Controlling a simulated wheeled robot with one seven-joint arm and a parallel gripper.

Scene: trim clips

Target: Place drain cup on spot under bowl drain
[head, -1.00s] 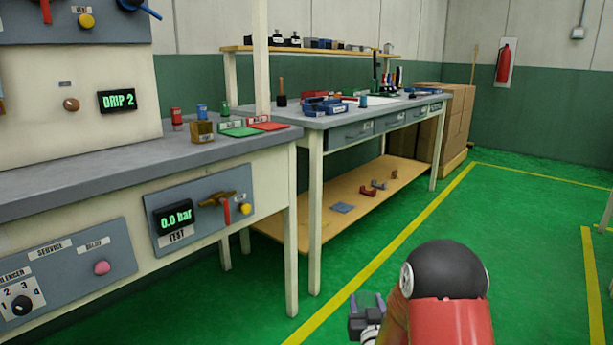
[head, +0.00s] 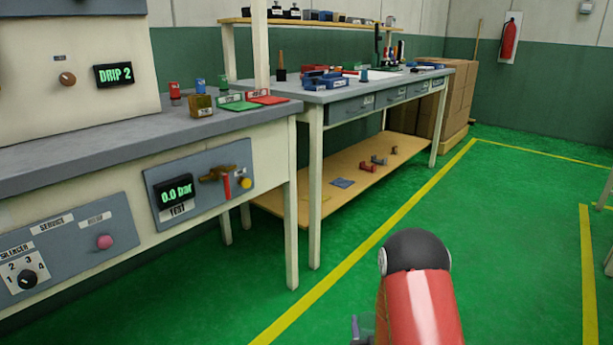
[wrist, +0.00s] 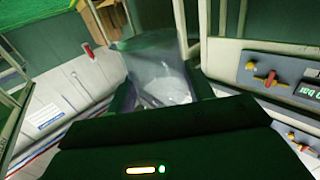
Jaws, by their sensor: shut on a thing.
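The drain cup, a clear see-through cup (wrist: 158,62), shows in the wrist view between the fingers of my gripper (wrist: 162,92). My gripper is shut on it, and its dark body hides the lower part of the view. In the head view only a small grey piece at the bottom edge, beside my red arm link, may belong to my gripper or the cup; I cannot tell which. The bowl drain and the spot under it are not identifiable in either view.
The near bench (head: 130,139) carries a DRIP 2 display (head: 114,74) and a 0.0 bar test panel (head: 198,196). A second bench (head: 352,93) with a low wooden shelf (head: 318,206) stands behind. Green floor (head: 520,240) to the right is open.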

